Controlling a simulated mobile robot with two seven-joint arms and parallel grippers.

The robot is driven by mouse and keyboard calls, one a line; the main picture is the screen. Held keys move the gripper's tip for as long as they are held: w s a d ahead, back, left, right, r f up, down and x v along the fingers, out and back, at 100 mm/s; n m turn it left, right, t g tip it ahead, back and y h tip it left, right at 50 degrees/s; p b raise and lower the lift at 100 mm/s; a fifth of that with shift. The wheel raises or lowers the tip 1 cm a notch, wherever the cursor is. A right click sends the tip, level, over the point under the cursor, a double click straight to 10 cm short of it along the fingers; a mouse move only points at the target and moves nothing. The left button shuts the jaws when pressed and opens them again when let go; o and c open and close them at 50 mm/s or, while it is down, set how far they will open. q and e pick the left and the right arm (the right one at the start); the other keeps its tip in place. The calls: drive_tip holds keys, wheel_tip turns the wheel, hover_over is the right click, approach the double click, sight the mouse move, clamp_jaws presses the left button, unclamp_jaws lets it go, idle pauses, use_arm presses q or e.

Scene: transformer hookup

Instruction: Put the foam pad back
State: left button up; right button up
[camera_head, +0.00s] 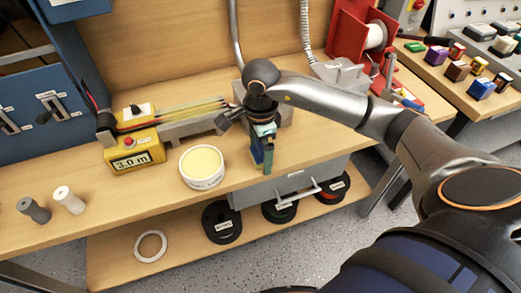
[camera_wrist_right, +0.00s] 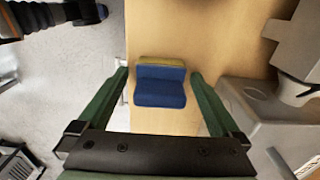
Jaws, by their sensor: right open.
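A small blue block with an olive-yellow back layer, which looks like the foam pad (camera_wrist_right: 160,88), sits on the wooden bench in the right wrist view. My right gripper (camera_wrist_right: 158,80) is open, with one green finger on each side of the pad and a gap on both sides. In the head view my right gripper (camera_head: 263,155) points down at the bench's front part, right of the round tub. There the fingers largely hide the pad. My left gripper is not in view.
A white tub with a pale yellow top (camera_head: 202,166) stands left of the gripper. A yellow box reading 3.0 m (camera_head: 133,150) and two spools (camera_head: 68,199) are further left. A grey drawer (camera_head: 290,186) hangs under the bench, above a shelf with dark reels (camera_head: 222,222).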

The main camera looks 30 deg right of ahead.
wheel_tip(320, 180, up, 12)
drive_tip(key=shift+r+p, duration=0.2)
drive_tip(key=shift+p, duration=0.35)
